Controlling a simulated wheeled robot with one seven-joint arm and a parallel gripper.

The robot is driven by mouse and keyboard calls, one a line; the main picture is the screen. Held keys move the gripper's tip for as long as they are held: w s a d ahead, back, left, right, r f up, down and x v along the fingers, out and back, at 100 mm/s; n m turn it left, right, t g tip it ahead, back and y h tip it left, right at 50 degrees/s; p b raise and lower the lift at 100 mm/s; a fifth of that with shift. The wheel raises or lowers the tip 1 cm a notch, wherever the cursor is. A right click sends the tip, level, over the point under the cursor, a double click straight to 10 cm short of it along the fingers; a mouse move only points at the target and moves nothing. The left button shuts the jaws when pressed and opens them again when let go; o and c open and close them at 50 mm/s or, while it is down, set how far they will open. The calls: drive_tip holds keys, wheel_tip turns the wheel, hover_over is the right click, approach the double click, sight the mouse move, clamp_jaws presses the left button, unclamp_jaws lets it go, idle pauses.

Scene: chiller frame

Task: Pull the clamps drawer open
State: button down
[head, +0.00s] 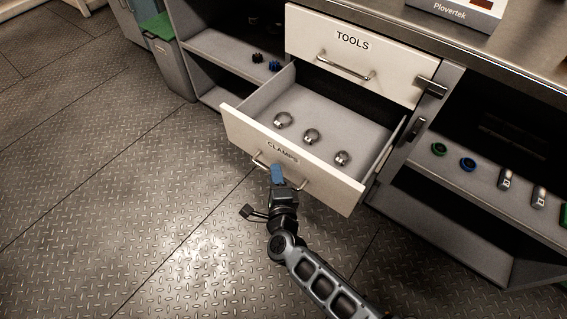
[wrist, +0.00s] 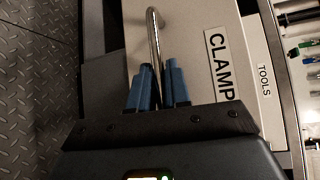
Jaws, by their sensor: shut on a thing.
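The clamps drawer (head: 330,187) stands well out from the cabinet in the head view, and its inside shows. Three metal ring clamps (head: 311,136) lie on its floor. Its bar handle (head: 300,183) is on the front, below the CLAMPS label. My gripper (head: 278,174) is at this handle, with its blue fingers shut on the bar. In the wrist view the two blue fingers of my gripper (wrist: 159,88) lie on either side of the metal handle (wrist: 155,45). The drawer front (wrist: 200,50) with its label is close behind.
The TOOLS drawer (head: 348,55) above is shut. The right shelf (head: 480,180) holds green and blue rings and metal cylinders. The left shelf (head: 225,60) holds small dark and blue parts. A grey bin (head: 170,68) stands at left. The floor in front is clear.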

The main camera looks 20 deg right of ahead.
drive_tip(key=shift+s+a, duration=0.25)
drive_tip(key=c, duration=1.2)
unclamp_jaws()
drive_tip(key=shift+s+a+r+p, duration=0.15)
drive_tip(key=shift+s+a+p, duration=0.05)
drive_tip(key=shift+s, duration=1.05)
drive_tip(key=shift+s+a+r+p, duration=0.15)
drive_tip(key=shift+s+r, duration=0.05)
drive_tip(key=shift+s, duration=1.1)
drive_tip(key=shift+s+a+r+p, duration=0.15)
drive_tip(key=shift+s+a+p, duration=0.05)
drive_tip(key=shift+s, duration=1.05)
